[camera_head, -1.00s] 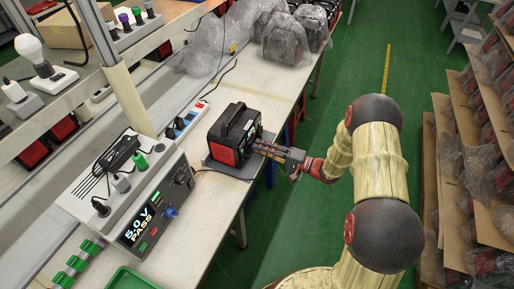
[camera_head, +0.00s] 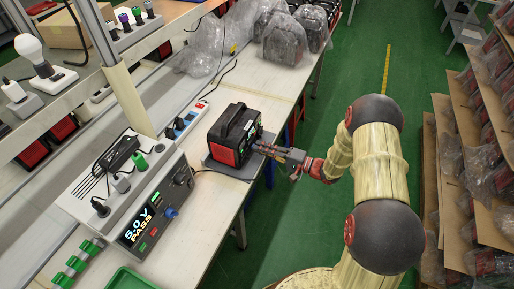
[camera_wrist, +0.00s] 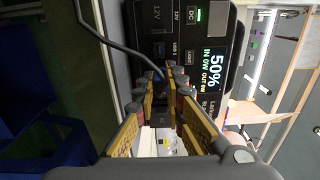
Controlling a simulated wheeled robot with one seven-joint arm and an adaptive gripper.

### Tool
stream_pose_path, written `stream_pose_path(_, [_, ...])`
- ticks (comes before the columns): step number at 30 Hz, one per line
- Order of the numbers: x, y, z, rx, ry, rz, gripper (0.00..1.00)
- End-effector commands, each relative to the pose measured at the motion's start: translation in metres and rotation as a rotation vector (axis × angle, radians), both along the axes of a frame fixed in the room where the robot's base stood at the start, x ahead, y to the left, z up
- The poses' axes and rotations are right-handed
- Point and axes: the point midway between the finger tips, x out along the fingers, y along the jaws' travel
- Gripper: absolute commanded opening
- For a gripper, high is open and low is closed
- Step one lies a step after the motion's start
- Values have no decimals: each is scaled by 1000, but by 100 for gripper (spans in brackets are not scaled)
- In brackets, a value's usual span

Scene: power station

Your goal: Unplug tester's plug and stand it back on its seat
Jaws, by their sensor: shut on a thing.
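The black and red power station (camera_head: 231,134) stands on a dark mat on the bench. Its front panel (camera_wrist: 190,45) fills the middle of the wrist view, with a lit "50%" screen. My gripper (camera_head: 259,147) is at that panel, shut on the tester's plug (camera_wrist: 166,88). The fingers mostly hide the plug, and a dark cable (camera_wrist: 122,50) runs to it. I cannot tell how deep the plug sits in its port. The tester (camera_head: 150,222) is a grey box at left, reading "5.0V PASS". I cannot make out which spot on it is the plug's seat.
Black, grey and green plugs (camera_head: 140,162) stand on top of the tester. A power strip (camera_head: 186,121) lies behind the power station. A green tray (camera_head: 130,280) is at the near bench edge. Wrapped units (camera_head: 285,38) stand at the back.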

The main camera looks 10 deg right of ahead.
Motion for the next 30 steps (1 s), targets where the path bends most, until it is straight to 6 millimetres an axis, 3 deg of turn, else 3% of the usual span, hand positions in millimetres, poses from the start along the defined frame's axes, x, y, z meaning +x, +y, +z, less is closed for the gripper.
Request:
stream_pose_path(16, [-1,-1,0,0,0,0,0])
stream_pose_path(30, [-10,-14,0,0,0,-1,0])
